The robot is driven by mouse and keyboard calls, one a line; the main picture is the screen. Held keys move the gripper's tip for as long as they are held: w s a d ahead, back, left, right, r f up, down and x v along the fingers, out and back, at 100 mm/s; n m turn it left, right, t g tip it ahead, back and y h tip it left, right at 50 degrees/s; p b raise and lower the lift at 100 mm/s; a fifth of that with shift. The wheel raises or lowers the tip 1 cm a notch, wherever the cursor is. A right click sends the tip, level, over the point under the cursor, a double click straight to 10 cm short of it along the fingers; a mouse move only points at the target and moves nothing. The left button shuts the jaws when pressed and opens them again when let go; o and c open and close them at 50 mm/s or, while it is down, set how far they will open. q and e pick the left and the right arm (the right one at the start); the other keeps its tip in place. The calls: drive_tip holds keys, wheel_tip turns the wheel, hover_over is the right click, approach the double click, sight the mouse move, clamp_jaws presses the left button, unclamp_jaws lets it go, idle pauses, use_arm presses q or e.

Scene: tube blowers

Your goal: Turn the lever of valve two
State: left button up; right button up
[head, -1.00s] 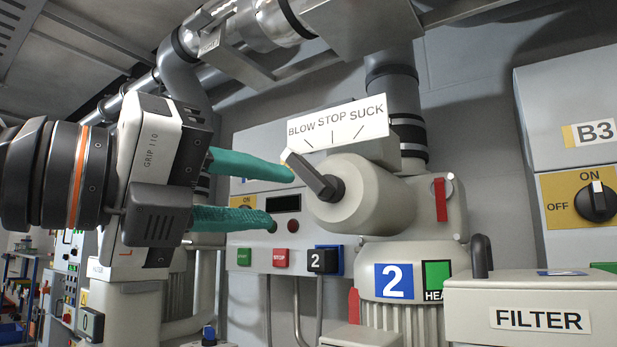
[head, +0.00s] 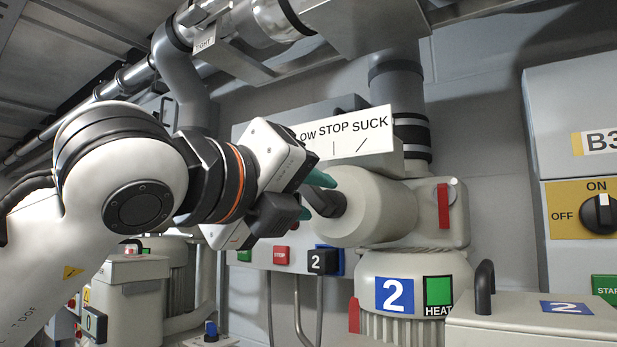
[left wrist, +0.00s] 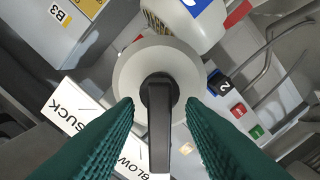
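Valve two is a cream round body (head: 372,205) on the machine marked 2, with a dark lever (head: 330,203) on its front. My right gripper is not in view.
A panel (head: 283,256) with buttons and a black block marked 2 stands behind the valve. A red tag (head: 443,205) hangs at the valve's right. A box with a black handle (head: 484,287) is at the lower right, beside a cabinet with an ON/OFF knob (head: 600,214).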

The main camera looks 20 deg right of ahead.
use_arm(q)
drive_tip(key=shift+w+d, duration=0.2)
drive_tip(key=shift+d, duration=0.1)
drive_tip(key=c, duration=0.6)
drive_tip(key=shift+s+f+m+b, duration=0.1)
drive_tip(key=shift+f+m+b, duration=0.05)
drive_tip(key=shift+m+b, duration=1.65)
drive_tip(key=shift+b, duration=0.05)
drive_tip(key=m, duration=0.1)
drive_tip(key=m+b, duration=0.1)
drive_tip(key=m, duration=0.1)
drive_tip(key=shift+s+d+r+b, duration=0.1)
drive_tip(key=shift+r+b, duration=0.1)
drive_tip(key=shift+b, duration=0.1)
drive_tip(key=shift+s+r+m+b, duration=0.1)
drive_tip(key=shift+m+b, duration=0.3)
drive_tip(key=shift+m, duration=0.7)
